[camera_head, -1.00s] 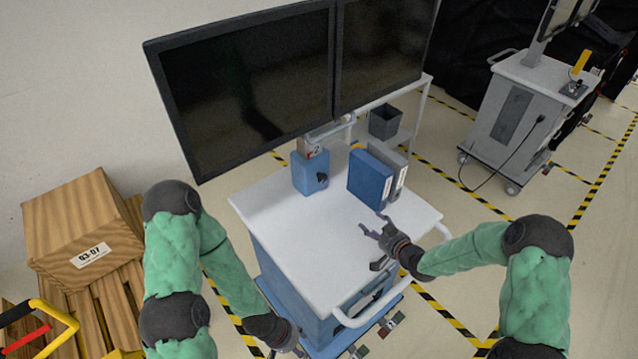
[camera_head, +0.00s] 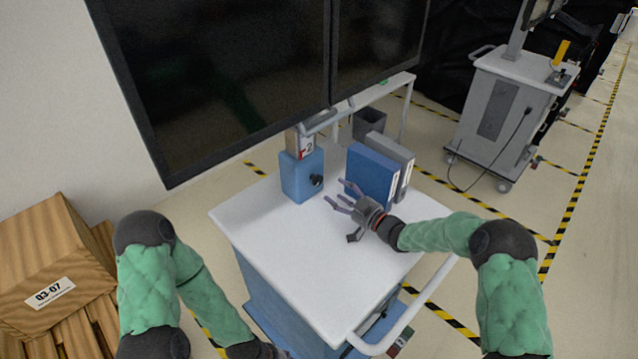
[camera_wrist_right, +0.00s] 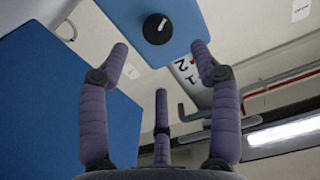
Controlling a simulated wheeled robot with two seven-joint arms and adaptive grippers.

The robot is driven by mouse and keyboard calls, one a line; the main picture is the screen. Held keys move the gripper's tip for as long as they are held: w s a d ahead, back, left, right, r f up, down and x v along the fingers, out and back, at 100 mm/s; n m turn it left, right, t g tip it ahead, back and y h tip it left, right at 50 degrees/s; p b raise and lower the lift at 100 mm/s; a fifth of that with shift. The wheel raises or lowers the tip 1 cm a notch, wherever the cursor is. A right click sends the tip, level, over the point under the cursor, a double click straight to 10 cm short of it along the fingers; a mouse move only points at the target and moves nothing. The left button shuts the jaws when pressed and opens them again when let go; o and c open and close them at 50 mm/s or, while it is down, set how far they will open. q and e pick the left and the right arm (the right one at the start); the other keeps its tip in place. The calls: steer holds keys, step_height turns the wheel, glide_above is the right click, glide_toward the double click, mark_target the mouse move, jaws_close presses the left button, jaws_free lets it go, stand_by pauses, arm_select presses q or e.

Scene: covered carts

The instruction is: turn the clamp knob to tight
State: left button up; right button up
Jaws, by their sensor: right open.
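The clamp knob (camera_head: 317,180) is a small black knob on the front of a blue block (camera_head: 298,182) at the back of the white cart top. In the right wrist view the knob (camera_wrist_right: 157,29) is round and black with a white pointer line slanting across it. My right gripper (camera_head: 345,205) is open and empty above the cart top, a short way in front of the knob and to its right, not touching it. Its fingers (camera_wrist_right: 160,95) show spread below the knob in the wrist view. My left arm comes in at the lower left; its gripper is cut off by the bottom edge.
Blue and grey binders (camera_head: 374,176) stand right beside my right gripper. A dark bin (camera_head: 368,122) sits behind. The front of the cart top is clear.

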mark_target(320, 180)
steer(key=x, duration=0.8)
steer(key=shift+w+a+f+b, duration=0.1)
steer(key=shift+w+a+b, duration=0.1)
steer(key=shift+b, duration=0.15)
steer(key=c, duration=1.1)
